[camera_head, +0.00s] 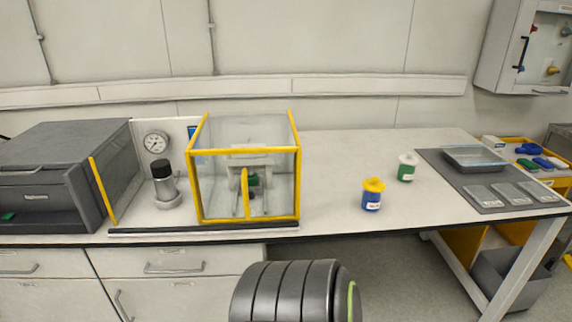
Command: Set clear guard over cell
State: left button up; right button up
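The clear guard (274,180) is a see-through box with a yellow frame. It stands upright on the bench, left of centre, with a yellow upright bar (245,192) on its front. Behind its panes I see a grey bracket-like part and a small green and dark part, too blurred to name. A steel cylinder with a black cap (165,185), which looks like the cell, stands just left of the guard, outside it. Neither gripper shows in the head view. A dark ribbed link at the bottom centre looks like part of my own arm.
A dark rail (200,230) runs along the bench's front edge before the guard. A pressure gauge (155,142) stands behind the cylinder, a dark cabinet (65,175) to its left. Yellow-blue (372,196) and white-green (407,169) containers stand right. The bench between is clear.

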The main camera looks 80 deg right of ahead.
aim_at(188, 153)
jog(key=z, duration=2.35)
